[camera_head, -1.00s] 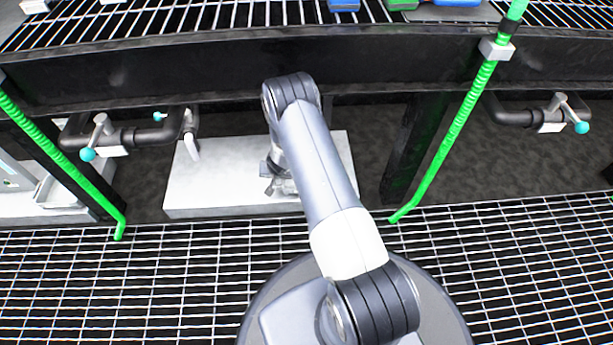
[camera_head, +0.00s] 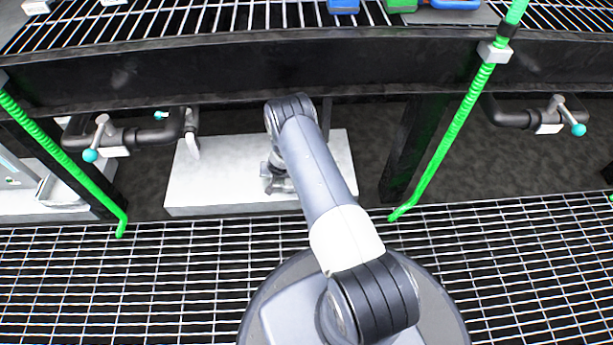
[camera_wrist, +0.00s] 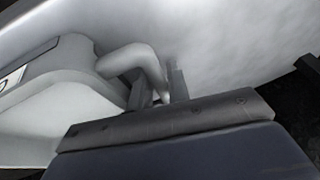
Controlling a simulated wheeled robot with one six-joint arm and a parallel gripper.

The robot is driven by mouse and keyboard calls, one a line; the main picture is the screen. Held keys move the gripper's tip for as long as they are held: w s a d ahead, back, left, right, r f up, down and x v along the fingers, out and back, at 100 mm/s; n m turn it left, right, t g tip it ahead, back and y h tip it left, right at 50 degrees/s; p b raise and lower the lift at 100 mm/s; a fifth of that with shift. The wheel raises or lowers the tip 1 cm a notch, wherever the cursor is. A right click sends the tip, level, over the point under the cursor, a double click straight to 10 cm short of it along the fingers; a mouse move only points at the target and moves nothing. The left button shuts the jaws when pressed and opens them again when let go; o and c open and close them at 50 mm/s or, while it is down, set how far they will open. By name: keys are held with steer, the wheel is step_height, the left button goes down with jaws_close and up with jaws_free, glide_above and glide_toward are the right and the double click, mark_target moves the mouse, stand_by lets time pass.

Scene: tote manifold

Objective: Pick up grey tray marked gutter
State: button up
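A pale grey body with a thick curved handle (camera_wrist: 130,60) and a dark-edged label (camera_wrist: 12,78) fills the left of the wrist view. It may be the grey tray, but the label is not readable. My gripper (camera_wrist: 160,95) has its two fingers a little apart, with the handle's lower end at or between them; whether they grip it is unclear. In the head view my gripper (camera_head: 276,184) is low over a white slab (camera_head: 225,180), partly behind my arm. No tray shows clearly under it there.
Another pale platform with a small grey tray-like item (camera_head: 62,192) stands at far left. A black beam (camera_head: 200,75) runs above my gripper. Green hoses (camera_head: 450,150) slant on both sides. Dark pipes with teal-tipped valves (camera_head: 100,140) flank the slab. Grating (camera_head: 150,280) covers the front floor.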

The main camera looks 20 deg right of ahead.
jaws_close()
stand_by(0.4)
